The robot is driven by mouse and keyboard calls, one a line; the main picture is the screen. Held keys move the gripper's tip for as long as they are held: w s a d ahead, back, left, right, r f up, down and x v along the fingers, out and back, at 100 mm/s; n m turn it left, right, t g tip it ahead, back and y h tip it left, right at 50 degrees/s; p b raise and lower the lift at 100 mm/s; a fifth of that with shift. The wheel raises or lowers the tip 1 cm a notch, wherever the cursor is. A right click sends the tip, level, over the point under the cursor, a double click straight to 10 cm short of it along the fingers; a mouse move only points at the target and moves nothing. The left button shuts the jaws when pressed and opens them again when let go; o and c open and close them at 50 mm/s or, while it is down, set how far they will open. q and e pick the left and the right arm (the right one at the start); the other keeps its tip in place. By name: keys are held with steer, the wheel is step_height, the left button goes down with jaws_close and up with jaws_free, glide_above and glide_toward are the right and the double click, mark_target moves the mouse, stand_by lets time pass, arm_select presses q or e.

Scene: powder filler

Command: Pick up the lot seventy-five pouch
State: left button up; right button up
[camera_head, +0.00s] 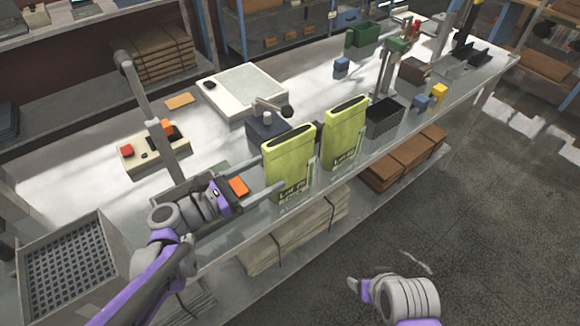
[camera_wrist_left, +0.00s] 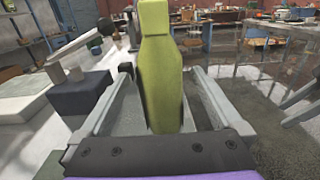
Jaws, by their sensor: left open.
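Two yellow-green pouches stand upright on the bench. The nearer left pouch (camera_head: 287,165) has dark print starting "Lot"; its number is too blurred to read. The right pouch (camera_head: 345,135) also has "Lot" print that I cannot read surely. My left gripper (camera_head: 268,176) is open at the left pouch, its fingers reaching toward either side of it. In the left wrist view the pouch (camera_wrist_left: 160,85) shows between the two open fingers (camera_wrist_left: 160,100), with gaps on both sides. My right arm's end (camera_head: 362,287) shows low over the floor; its jaws are unclear.
A dark block (camera_head: 265,132) stands just behind the left pouch. A black basket (camera_head: 384,118) is right of the right pouch. A scale (camera_head: 240,92), a control box with a red button (camera_head: 150,150) and a grey crate (camera_head: 70,262) are around. The bench's front edge is close.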

mark_target(268, 183)
arm_select(q)
steer(key=f, duration=0.3)
steer(key=shift+w+d+f, duration=0.2)
steer(key=shift+d, duration=0.15)
steer(key=x, duration=0.7)
steer(key=shift+a, duration=0.1)
jaws_close()
